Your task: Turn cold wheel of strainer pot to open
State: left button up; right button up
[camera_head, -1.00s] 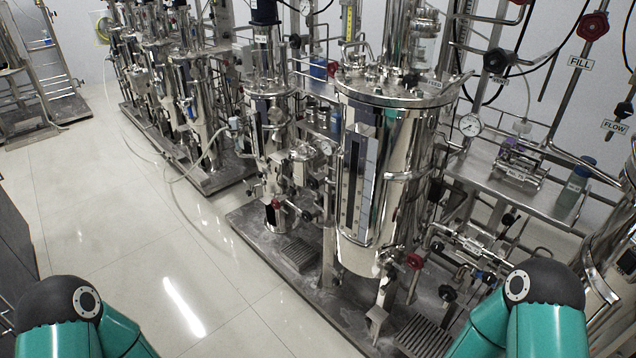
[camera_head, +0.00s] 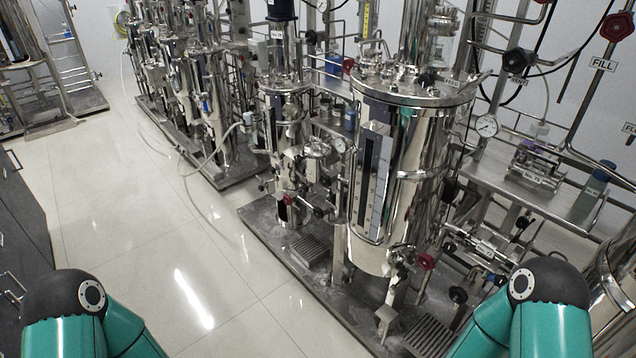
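A large steel vessel (camera_head: 400,190) with a flat lid and a dark sight strip stands on a skid at centre right. A red handwheel (camera_head: 427,262) sits low at its right side, with a black knob (camera_head: 458,295) further right. I can read no "cold" or strainer pot label, so I cannot tell which wheel is the cold one. Parts of my two arms show at the bottom corners; both grippers are outside the view.
A red wheel (camera_head: 619,26) above a FILL label and a black wheel (camera_head: 518,60) by a VENT label are on pipes at upper right. A steel shelf (camera_head: 560,207) holds a bottle. A dark cabinet (camera_head: 25,240) stands at left. Open tiled floor (camera_head: 140,240) lies between cabinet and skids.

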aim_at(327, 178)
jog(key=z, duration=0.35)
jog(key=i, duration=0.15)
jog(key=u, duration=1.7)
jog(key=i, duration=2.05)
jog(key=z, duration=1.45)
jog(key=i, duration=0.6)
jog(key=u, duration=0.2)
jog(key=k, duration=0.55)
jog(key=z, duration=0.1)
